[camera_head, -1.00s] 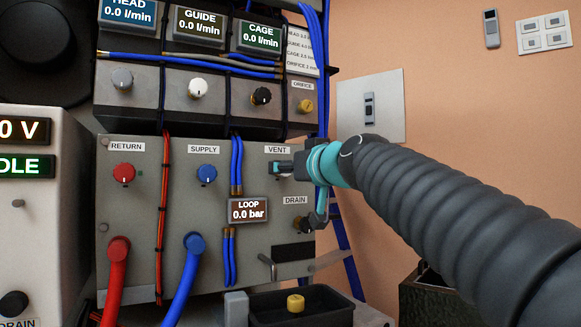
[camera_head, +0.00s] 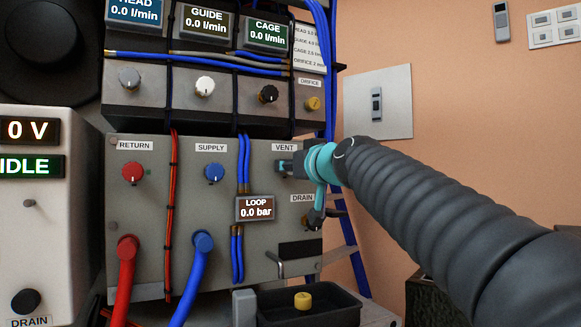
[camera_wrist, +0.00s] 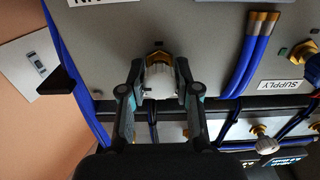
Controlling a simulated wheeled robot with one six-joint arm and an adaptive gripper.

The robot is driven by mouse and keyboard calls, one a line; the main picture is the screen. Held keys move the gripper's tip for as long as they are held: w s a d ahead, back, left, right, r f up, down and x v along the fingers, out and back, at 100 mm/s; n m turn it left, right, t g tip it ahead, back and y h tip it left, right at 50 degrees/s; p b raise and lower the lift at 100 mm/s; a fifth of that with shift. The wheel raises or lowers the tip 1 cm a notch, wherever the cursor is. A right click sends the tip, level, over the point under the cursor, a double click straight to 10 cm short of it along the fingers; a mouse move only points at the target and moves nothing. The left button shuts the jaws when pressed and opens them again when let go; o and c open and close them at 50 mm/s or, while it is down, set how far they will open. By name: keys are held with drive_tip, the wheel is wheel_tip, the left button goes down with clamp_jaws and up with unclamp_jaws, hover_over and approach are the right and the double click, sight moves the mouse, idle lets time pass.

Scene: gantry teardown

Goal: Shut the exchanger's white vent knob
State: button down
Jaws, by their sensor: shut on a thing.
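The exchanger panel (camera_head: 140,214) is grey, with a VENT label at its upper right. The white vent knob (camera_wrist: 160,82) sits on a brass stem in the wrist view, where the picture is upside down. My gripper (camera_wrist: 158,88) has one finger on each side of the knob and is shut on it. In the head view my gripper (camera_head: 288,166) reaches the panel just under the VENT label. There the fingers and wrist hide the knob, so its pointer cannot be read.
A red RETURN knob (camera_head: 133,173) and blue SUPPLY knob (camera_head: 214,173) are to the left. The LOOP display (camera_head: 256,208) reads 0.0 bar. A dark DRAIN knob (camera_head: 313,222) is close below my wrist. A black tray (camera_head: 335,303) with a yellow cap (camera_head: 302,300) stands below.

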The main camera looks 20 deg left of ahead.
drive_tip(key=shift+m, duration=0.3)
drive_tip(key=m+p, duration=0.1)
drive_tip(key=m, duration=0.2)
drive_tip(key=shift+r, duration=0.1)
drive_tip(key=m+p, duration=0.1)
drive_tip(key=m, duration=0.4)
drive_tip(key=shift+w+d, duration=0.1)
drive_tip(key=m+p, duration=0.1)
drive_tip(key=m, duration=0.4)
drive_tip(key=shift+p, duration=0.4)
drive_tip(key=shift+f+m+p, duration=0.2)
drive_tip(key=shift+m+p, duration=0.4)
drive_tip(key=shift+m, duration=1.5)
drive_tip(key=c, duration=0.8)
unclamp_jaws()
